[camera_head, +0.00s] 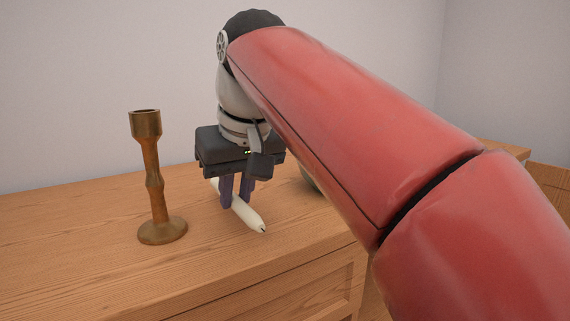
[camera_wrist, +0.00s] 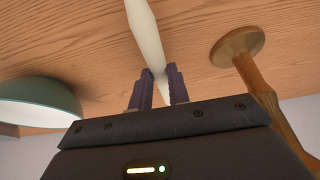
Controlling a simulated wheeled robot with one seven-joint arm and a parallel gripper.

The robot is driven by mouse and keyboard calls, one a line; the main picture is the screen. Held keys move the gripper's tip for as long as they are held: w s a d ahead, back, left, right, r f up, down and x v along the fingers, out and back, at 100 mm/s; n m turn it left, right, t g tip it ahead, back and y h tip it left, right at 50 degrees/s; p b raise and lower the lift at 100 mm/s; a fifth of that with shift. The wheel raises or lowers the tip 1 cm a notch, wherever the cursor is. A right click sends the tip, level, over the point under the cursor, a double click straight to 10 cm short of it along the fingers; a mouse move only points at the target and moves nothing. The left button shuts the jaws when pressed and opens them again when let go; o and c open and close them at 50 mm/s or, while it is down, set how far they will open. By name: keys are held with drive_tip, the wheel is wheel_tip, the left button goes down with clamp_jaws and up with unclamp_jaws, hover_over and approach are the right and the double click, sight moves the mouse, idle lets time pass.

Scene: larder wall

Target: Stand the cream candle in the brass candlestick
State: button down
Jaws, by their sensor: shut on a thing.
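The brass candlestick (camera_head: 153,182) stands upright on the wooden top, to the left of my gripper, with its cup open and empty-looking at the top. In the wrist view the candlestick (camera_wrist: 262,90) is on the right. The cream candle (camera_head: 249,216) lies roughly level, its wick end towards the front right. My gripper (camera_head: 237,200) points down and is shut on the candle, with a finger on either side. In the wrist view the candle (camera_wrist: 146,35) runs between the fingertips (camera_wrist: 158,80). I cannot tell whether the candle touches the wood.
A green bowl (camera_wrist: 40,102) is on the left in the wrist view; in the head view it is mostly hidden behind my arm. The wooden top (camera_head: 95,225) is clear around the candlestick, and its front edge lies close by. A wall stands behind.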

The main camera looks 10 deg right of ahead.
drive_tip(key=w+d+p, duration=0.1)
drive_tip(key=w+d, duration=0.1)
drive_tip(key=w, duration=0.2)
drive_tip(key=w+d, duration=0.2)
drive_tip(key=w, duration=0.3)
drive_tip(key=w+d+p, duration=0.1)
drive_tip(key=w+d, duration=0.2)
drive_tip(key=w, duration=0.1)
drive_tip(key=shift+w+d+p, duration=0.1)
drive_tip(key=shift+w+p, duration=0.15)
drive_tip(key=shift+p, duration=0.05)
drive_tip(key=shift+w+d+r+p, duration=0.1)
drive_tip(key=shift+w+d+p, duration=0.45)
drive_tip(key=shift+w, duration=0.55)
drive_tip(key=shift+w+d+f, duration=0.15)
drive_tip(key=shift+f, duration=0.25)
drive_tip(key=shift+w+d+f, duration=0.1)
drive_tip(key=shift+f, duration=0.35)
drive_tip(key=c, duration=1.8)
unclamp_jaws()
drive_tip(key=shift+f+b, duration=0.15)
drive_tip(key=shift+b, duration=0.15)
drive_tip(key=o, duration=0.5)
drive_tip(key=shift+c, duration=0.2)
